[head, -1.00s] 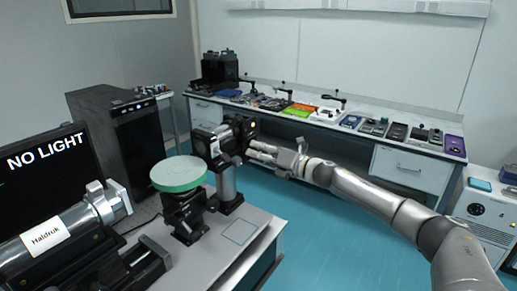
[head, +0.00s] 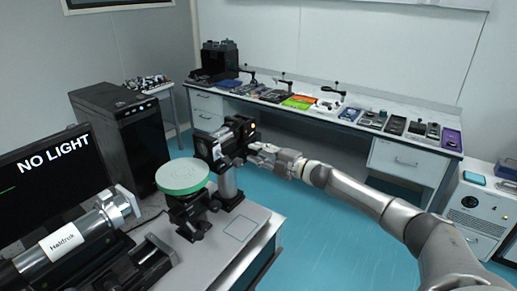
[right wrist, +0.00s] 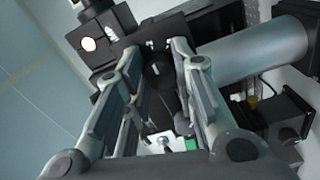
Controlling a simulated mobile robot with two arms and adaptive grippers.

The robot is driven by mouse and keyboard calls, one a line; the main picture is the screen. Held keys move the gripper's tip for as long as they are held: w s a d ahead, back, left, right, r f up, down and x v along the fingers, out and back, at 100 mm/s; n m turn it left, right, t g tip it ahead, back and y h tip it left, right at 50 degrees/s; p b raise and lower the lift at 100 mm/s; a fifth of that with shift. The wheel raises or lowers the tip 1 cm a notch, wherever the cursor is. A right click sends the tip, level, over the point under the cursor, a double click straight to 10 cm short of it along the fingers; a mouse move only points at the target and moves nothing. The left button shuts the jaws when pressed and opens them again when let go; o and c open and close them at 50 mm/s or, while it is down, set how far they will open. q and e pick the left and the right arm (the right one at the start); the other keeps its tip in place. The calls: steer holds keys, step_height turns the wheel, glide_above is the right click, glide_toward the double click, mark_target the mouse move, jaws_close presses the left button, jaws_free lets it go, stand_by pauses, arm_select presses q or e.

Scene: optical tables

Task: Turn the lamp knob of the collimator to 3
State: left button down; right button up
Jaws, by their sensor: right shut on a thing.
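The collimator's black lamp housing (head: 232,138) sits on a post at the far end of the near optical table, with a small orange light on its side. My right gripper (head: 254,152) reaches its right side. In the right wrist view, my two fingers stand on either side of a round black knob (right wrist: 158,76), and the gripper is shut on it. The knob's marks cannot be read. A pale lit spot (right wrist: 88,44) and a silver tube (right wrist: 255,50) show beside it. The monitor (head: 45,170) reads "NO LIGHT". My left gripper is out of view.
A green-topped round stage (head: 182,178) stands close to the housing. A silver tube labelled Haldruk (head: 75,235) lies at lower left. A black computer tower (head: 122,138) stands behind. The back bench (head: 405,160) holds several devices. The blue floor is clear.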

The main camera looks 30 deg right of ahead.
steer(key=shift+m+p, duration=1.85)
steer(key=shift+m, duration=2.35)
steer(key=o, duration=1.1)
steer(key=shift+c, duration=0.2)
steer(key=v, duration=1.2)
steer(key=shift+f, duration=0.1)
